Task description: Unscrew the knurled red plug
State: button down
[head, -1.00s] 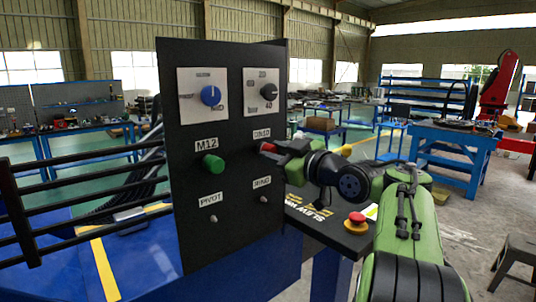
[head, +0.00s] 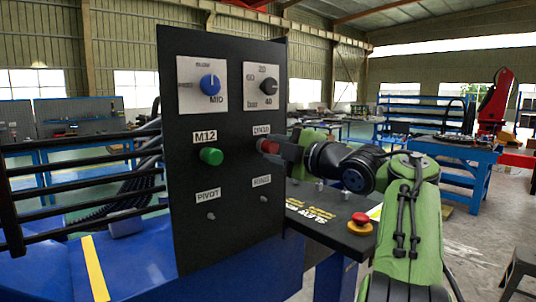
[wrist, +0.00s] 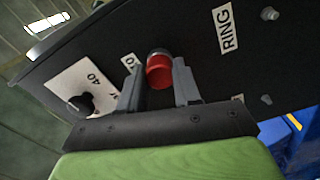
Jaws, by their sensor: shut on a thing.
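The red plug (head: 268,146) sticks out of the black upright panel (head: 225,232), below a small white label at the right. My gripper (head: 276,148) reaches in from the right and is shut on the plug. In the wrist view one grey finger of my gripper (wrist: 160,80) lies on each side of it. The plug is still at the panel. The knurling and thread are too small or hidden to tell.
A green plug (head: 211,156) under an M12 label sits left of the red one. Above are a blue knob (head: 210,85) and a black knob (head: 267,87). A red stop button (head: 360,219) stands on the ledge below my arm. Black rails (head: 80,165) are at the left.

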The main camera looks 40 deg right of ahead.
jog(key=shift+f, duration=0.2)
jog(key=n+b, duration=0.1)
jog(key=n, duration=0.1)
jog(key=shift+f+n, duration=0.1)
jog(key=shift+n, duration=0.2)
jog(key=shift+n+b, duration=0.35)
jog(key=shift+n, duration=0.95)
jog(key=n, duration=0.2)
jog(key=shift+n+b, duration=0.3)
jog(key=shift+n, duration=1.3)
jog(key=c, duration=0.7)
grip_release()
jog(key=shift+s+r, duration=0.1)
jog(key=shift+r, duration=0.15)
jog(key=shift+c, duration=0.8)
